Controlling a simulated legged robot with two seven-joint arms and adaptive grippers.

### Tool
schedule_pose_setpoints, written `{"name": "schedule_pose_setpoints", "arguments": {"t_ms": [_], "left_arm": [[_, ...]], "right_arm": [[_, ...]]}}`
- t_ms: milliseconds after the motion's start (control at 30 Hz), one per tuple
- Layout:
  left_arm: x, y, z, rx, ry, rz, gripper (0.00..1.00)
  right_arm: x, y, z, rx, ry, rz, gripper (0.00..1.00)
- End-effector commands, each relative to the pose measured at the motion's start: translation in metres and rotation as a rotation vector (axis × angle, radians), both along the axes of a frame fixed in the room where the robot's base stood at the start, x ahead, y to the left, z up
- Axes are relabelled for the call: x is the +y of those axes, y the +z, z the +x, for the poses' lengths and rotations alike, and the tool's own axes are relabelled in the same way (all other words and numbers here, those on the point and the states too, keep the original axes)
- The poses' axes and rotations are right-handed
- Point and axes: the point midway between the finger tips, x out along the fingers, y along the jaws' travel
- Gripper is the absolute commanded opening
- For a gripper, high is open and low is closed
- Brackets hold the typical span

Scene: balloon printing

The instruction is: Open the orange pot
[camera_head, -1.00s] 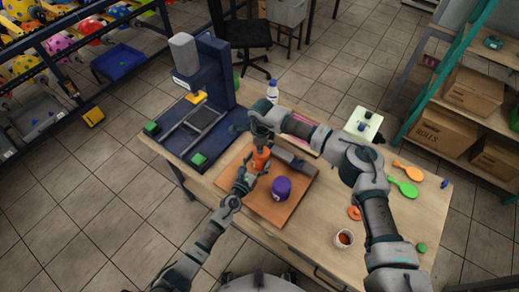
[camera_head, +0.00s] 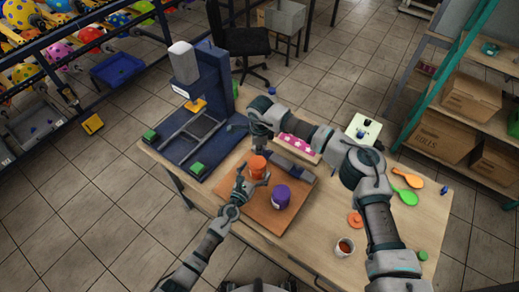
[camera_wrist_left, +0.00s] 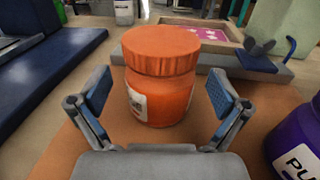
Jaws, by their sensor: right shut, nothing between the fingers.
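The orange pot (camera_head: 256,168) stands upright on the brown board (camera_head: 262,215). In the left wrist view the pot (camera_wrist_left: 160,95) has its ridged orange lid (camera_wrist_left: 160,48) on top and a white label at its side. My left gripper (camera_head: 246,184) is at the pot's near side. In the left wrist view its fingers (camera_wrist_left: 160,92) are open on either side of the pot, with gaps to both walls. My right gripper (camera_head: 260,138) is shut and empty behind and above the pot; its fingers are hard to make out.
A purple pot (camera_head: 280,196) stands close right of the orange pot. A blue press (camera_head: 200,110) is at the left. An orange disc (camera_head: 355,219), a cup (camera_head: 345,246) and paddles (camera_head: 405,196) lie to the right. A pink-patterned tray (camera_head: 297,144) is behind.

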Motion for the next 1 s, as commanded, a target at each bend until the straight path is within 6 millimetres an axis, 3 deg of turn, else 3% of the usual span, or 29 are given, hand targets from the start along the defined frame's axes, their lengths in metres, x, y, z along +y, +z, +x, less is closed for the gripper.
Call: {"name": "schedule_pose_setpoints", "arguments": {"t_ms": [367,1000], "left_arm": [[0.003,0.002,-0.01,-0.001,-0.001,-0.006,1.0],[0.066,0.003,-0.124,-0.004,-0.004,0.001,1.0]], "right_arm": [[0.0,0.001,-0.001,-0.002,0.0,0.0,0.0],[0.0,0.001,0.0,-0.001,0.0,0.0,0.0]]}}
